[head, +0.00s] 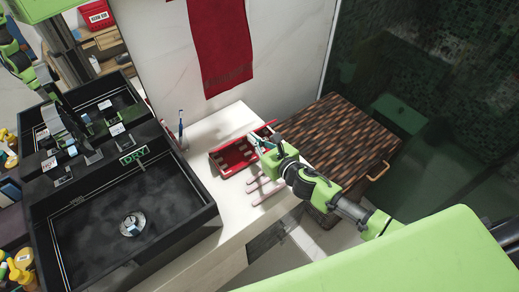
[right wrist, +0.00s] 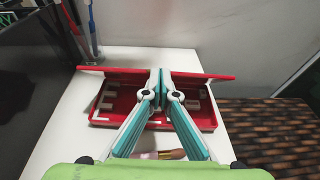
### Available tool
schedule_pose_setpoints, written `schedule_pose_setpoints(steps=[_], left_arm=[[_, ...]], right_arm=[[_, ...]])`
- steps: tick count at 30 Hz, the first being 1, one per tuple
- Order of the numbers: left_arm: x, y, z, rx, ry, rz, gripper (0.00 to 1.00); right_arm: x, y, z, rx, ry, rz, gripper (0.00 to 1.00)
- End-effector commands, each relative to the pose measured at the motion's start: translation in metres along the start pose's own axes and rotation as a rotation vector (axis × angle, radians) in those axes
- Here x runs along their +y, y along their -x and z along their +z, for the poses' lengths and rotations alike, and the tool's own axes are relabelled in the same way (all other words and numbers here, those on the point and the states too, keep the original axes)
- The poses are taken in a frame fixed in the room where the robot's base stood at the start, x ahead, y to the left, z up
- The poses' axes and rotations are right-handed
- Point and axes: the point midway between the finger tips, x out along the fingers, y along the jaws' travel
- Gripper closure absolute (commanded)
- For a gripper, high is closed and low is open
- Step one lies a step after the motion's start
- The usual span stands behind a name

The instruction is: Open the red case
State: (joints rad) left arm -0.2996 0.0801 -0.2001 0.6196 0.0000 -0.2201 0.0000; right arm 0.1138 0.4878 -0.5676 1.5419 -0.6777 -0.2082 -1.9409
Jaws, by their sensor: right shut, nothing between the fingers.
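The red case (head: 232,157) lies on the white counter right of the black sink. Its lid is raised, and its dark red inside with pale pieces shows. In the right wrist view the case (right wrist: 205,118) spans the middle, its lid tilted up along the far side. My right gripper (head: 256,141) is shut and empty, over the right part of the case in the head view. In the right wrist view its fingertips (right wrist: 161,78) are together in front of the lid; I cannot tell whether they touch it. My left gripper is not in view.
A black sink (head: 170,215) stands left of the case. A toothbrush (head: 181,125) stands behind. A brown woven hamper (head: 345,135) is at right. A red towel (head: 222,45) hangs above.

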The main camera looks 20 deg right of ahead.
Motion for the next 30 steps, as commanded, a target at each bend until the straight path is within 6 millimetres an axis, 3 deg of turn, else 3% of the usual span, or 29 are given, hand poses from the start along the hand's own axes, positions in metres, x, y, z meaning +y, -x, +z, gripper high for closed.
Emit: schedule_pose_setpoints(steps=[1, 12, 30], left_arm=[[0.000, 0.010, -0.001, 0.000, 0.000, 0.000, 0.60], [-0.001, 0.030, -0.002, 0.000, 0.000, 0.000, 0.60], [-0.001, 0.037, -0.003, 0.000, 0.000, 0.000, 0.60]], right_arm=[[-0.001, -0.003, 0.013, -0.002, 0.004, 0.000, 1.00], [0.000, -0.032, 0.044, -0.001, 0.002, -0.001, 1.00], [0.000, -0.055, 0.058, 0.001, 0.000, -0.001, 1.00]])
